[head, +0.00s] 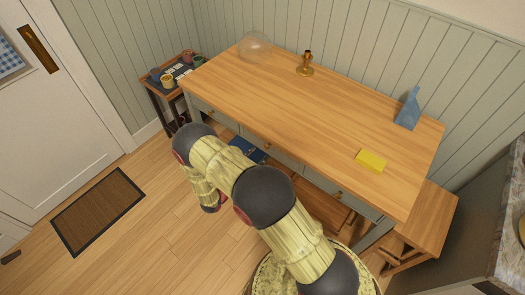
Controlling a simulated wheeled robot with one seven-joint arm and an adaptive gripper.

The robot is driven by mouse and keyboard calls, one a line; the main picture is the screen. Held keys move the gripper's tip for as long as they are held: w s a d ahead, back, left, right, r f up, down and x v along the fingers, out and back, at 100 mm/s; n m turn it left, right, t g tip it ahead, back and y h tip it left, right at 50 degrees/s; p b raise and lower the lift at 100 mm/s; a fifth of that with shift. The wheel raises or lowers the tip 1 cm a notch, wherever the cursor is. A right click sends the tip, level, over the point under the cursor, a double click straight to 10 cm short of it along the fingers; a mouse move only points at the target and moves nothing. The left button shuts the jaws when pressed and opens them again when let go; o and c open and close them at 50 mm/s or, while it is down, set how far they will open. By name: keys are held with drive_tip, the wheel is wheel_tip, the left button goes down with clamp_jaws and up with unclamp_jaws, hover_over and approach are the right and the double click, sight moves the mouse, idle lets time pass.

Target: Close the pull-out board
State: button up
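The wooden table (310,110) has a grey-green front with knobbed drawers, and their fronts look flush where they show. I cannot pick out the pull-out board for certain. A flat wooden surface (328,212) shows low under the table front, partly hidden by my arm. Another wooden top (430,215), with legs below it, stands at the table's right end. My arm reaches up and left in front of the table, then bends down toward the floor. My gripper's fingers do not show.
Floor is free around the doormat (98,211); a counter (508,225) stands right.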

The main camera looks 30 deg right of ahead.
drive_tip(key=v, duration=0.5)
drive_tip(key=shift+s+a, duration=0.1)
drive_tip(key=shift+a, duration=0.2)
